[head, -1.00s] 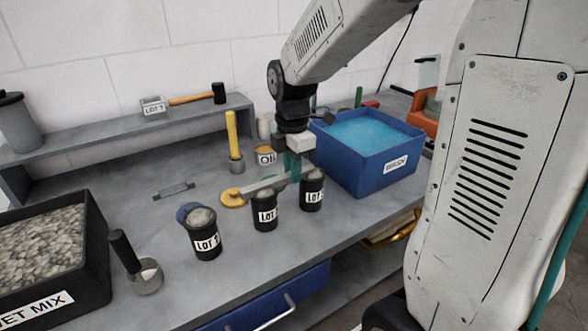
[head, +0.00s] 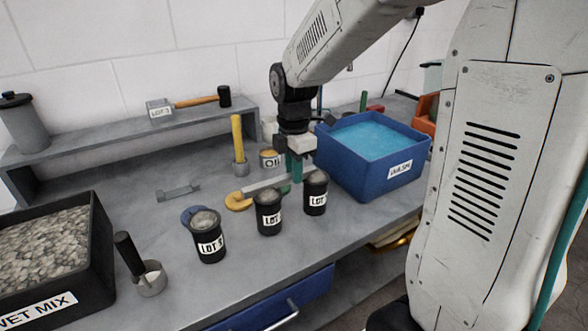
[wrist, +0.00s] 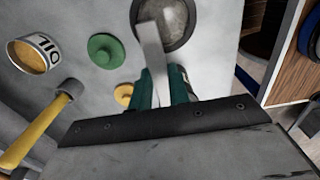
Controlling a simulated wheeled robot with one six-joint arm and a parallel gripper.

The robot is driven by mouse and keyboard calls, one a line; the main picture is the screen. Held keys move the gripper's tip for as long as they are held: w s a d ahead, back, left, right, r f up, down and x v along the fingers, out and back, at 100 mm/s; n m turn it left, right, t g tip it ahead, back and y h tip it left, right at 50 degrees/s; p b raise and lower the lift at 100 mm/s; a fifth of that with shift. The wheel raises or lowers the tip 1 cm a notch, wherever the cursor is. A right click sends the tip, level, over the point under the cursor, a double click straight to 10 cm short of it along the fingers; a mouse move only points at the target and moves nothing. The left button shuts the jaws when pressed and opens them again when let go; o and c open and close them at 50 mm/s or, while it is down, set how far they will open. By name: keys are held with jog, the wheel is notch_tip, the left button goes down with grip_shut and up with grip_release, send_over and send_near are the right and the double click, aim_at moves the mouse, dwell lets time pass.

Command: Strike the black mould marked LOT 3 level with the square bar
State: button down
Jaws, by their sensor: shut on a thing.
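Three black moulds stand in a row, each with grey mix in its mouth. The left mould (head: 209,238) has a label reading LOT and what looks like 3 or 9. The digits on the middle mould (head: 268,214) and right mould (head: 315,194) are unclear. My gripper (head: 294,172) is shut on the square bar (head: 264,183), behind the middle and right moulds. The bar points left in the head view. In the wrist view the bar (wrist: 153,55) overlaps the edge of one filled mould (wrist: 178,22); I cannot tell whether they touch.
A blue wash tub (head: 374,155) stands to the right, a black wet-mix bin (head: 98,260) to the left. A mallet lies on the shelf (head: 110,136).

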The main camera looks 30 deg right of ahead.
jog(key=shift+s, duration=0.45)
jog(key=shift+s, duration=0.35)
jog(key=shift+s, duration=0.5)
jog(key=shift+s+f, duration=0.1)
jog(key=shift+s, duration=0.2)
jog(key=shift+w, duration=0.45)
jog(key=shift+w, duration=0.4)
jog(key=shift+w, duration=0.1)
jog(key=shift+w, duration=0.35)
